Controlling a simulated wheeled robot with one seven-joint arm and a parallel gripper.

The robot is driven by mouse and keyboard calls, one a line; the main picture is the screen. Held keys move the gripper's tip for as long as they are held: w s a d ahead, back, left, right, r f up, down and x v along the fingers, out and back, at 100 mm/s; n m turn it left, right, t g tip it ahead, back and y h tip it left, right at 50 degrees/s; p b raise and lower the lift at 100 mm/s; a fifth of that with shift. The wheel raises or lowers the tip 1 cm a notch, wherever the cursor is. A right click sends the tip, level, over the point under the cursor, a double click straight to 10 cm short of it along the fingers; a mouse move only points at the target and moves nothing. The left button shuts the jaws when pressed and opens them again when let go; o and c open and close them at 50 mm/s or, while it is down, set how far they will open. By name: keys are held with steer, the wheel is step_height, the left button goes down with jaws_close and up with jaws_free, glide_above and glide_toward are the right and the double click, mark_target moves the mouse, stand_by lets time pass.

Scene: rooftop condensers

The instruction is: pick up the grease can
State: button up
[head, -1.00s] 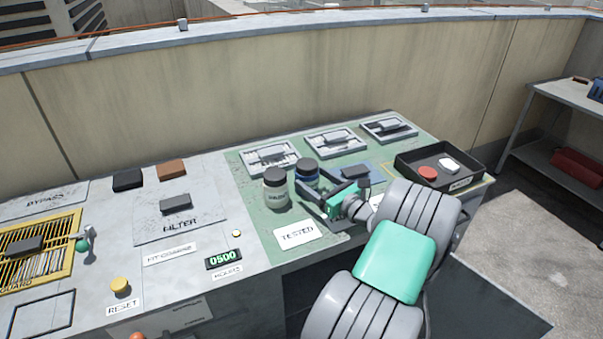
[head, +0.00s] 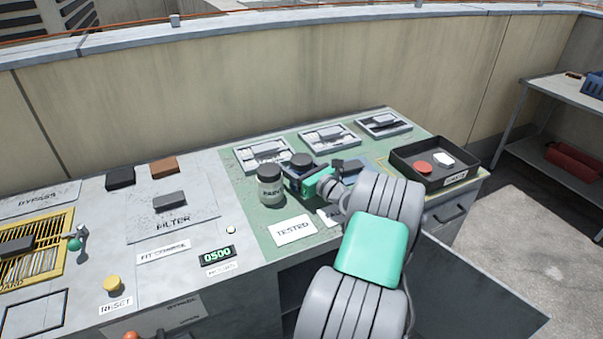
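Two lidded containers stand side by side on the green part of the bench. I cannot tell from the labels which is the grease can. My gripper (head: 299,181) is low at the blue can, with its fingers around or against it. Whether the fingers are closed on it is not clear.
Several framed trays (head: 330,138) line the back of the bench. A black bin (head: 435,172) with a red and a white piece stands at right. A TESTED card (head: 294,230) lies in front of the jar. A filter plate (head: 172,215) and yellow guard (head: 40,250) are at left.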

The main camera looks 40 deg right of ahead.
steer(key=c, duration=0.9)
steer(key=shift+c, duration=0.6)
steer(key=shift+r, duration=0.1)
